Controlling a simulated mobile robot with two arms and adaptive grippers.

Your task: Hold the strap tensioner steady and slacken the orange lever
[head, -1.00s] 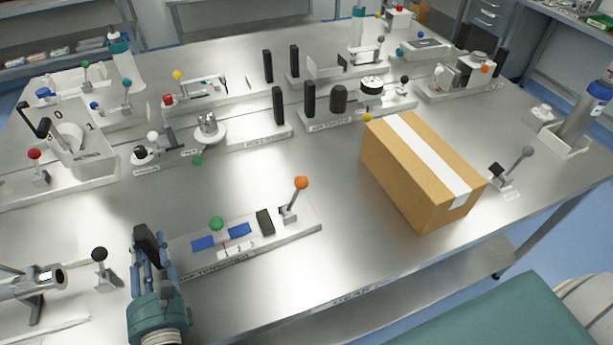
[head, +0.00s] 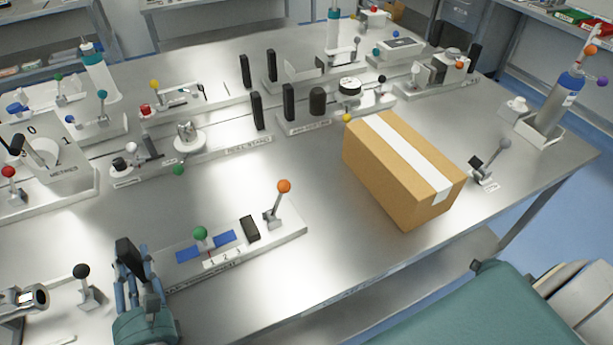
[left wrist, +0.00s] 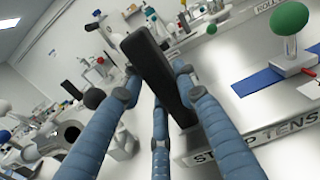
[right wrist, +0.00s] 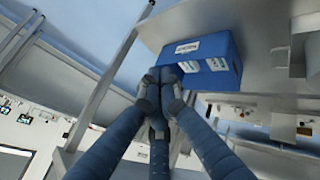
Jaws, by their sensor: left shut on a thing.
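The strap tensioner (head: 293,233) is a pale flat base near the front of the steel table in the head view. It carries a green ball knob (head: 200,233), blue strips, a black block (head: 250,228) and, at its right end, the orange-topped lever (head: 284,187), standing up with a slight tilt. My left gripper (head: 136,270) is shut on a black upright bar (head: 126,252) at the tensioner's left end. In the left wrist view the bar (left wrist: 158,70) stands between the fingers. My right gripper (right wrist: 166,80) is shut and empty, away from the tensioner and outside the head view.
A cardboard box (head: 385,180) stands right of the tensioner. A grey-knobbed lever (head: 490,160) is beyond it, and a black-knobbed lever (head: 84,285) stands left of my left gripper. In the right wrist view a blue box (right wrist: 205,60) sits near the right fingers.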

